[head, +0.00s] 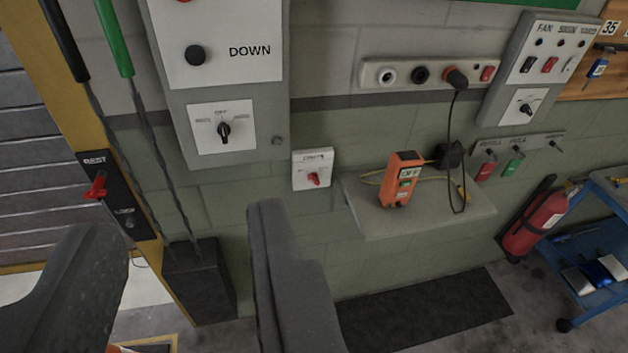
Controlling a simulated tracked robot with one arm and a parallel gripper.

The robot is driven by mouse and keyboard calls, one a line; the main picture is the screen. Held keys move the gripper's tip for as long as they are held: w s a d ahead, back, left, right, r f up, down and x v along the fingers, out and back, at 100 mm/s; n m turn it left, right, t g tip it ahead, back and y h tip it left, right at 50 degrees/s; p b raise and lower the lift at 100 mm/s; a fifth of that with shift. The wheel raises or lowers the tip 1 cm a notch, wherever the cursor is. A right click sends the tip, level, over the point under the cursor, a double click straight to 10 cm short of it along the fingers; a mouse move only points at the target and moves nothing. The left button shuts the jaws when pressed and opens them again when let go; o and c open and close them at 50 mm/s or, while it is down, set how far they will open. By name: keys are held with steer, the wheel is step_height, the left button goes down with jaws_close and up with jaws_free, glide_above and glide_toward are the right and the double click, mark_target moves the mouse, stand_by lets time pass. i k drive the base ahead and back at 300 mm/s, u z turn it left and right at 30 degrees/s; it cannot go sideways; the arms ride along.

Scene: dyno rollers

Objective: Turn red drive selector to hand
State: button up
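The knob looks slightly tilted. A second selector, a black knob (224,130) on a white plate marked OFF, is up and left of it. My gripper (181,222) is open and empty, its two dark grey fingers wide apart. The right finger's tip is below and left of the red knob, not visibly touching anything.
A red lever (97,188) sits on the REST/LOCK plate (118,187) at left. Right of the red knob, a shelf (440,217) holds an orange device (401,180) with a cable. A fire extinguisher (535,222) and blue cart (590,310) stand at right.

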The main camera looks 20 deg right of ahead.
mark_target(313, 178)
steer(key=u, duration=2.25)
steer(key=k, duration=1.25)
steer(key=z, duration=1.2)
steer(key=i, duration=1.05)
